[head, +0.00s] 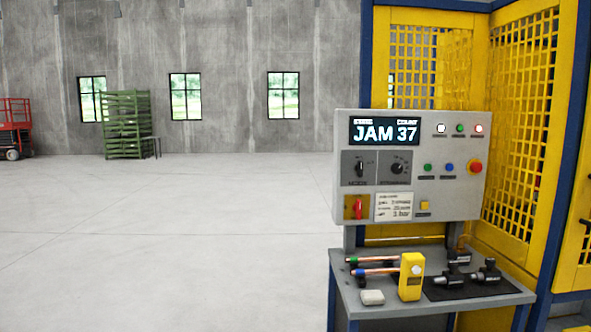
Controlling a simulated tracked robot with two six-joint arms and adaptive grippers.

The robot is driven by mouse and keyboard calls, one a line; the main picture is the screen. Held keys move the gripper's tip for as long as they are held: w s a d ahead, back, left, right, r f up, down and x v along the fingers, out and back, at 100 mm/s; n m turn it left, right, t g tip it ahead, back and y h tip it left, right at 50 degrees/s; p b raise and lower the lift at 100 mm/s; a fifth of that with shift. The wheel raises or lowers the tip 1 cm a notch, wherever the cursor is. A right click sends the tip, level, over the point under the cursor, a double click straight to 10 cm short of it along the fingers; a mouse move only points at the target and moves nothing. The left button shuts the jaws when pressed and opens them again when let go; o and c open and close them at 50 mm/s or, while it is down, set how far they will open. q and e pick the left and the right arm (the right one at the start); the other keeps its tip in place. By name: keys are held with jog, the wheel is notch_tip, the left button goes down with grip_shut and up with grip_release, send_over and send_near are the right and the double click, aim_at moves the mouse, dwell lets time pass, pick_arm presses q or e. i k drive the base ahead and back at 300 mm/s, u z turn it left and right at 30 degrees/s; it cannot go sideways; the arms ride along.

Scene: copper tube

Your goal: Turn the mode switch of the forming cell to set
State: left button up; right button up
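The forming cell's grey control panel (450,200) stands at the right in the head view, fixed in front of the yellow mesh guard. Its display (385,132) reads JAM 37. A black rotary switch (360,169), probably the mode switch, sits below the display on the left, its knob looking about upright; its label is too small to read. A second black knob (397,168) is to its right. A red switch on a yellow plate (358,207) is below. Neither of my grippers is in view.
A grey bench (350,305) below the panel carries copper tubes (376,260), a yellow device (411,277), a pale block (372,297) and black fittings (485,272). A red emergency button (475,167) is at the panel's right. The floor (170,240) to the left is clear.

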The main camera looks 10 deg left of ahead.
aim_at(360, 168)
jog(key=u, duration=0.25)
jog(key=i, duration=1.05)
jog(key=z, duration=0.15)
jog(key=k, duration=0.95)
jog(key=u, duration=0.15)
jog(key=i, duration=0.9)
jog(key=z, duration=0.05)
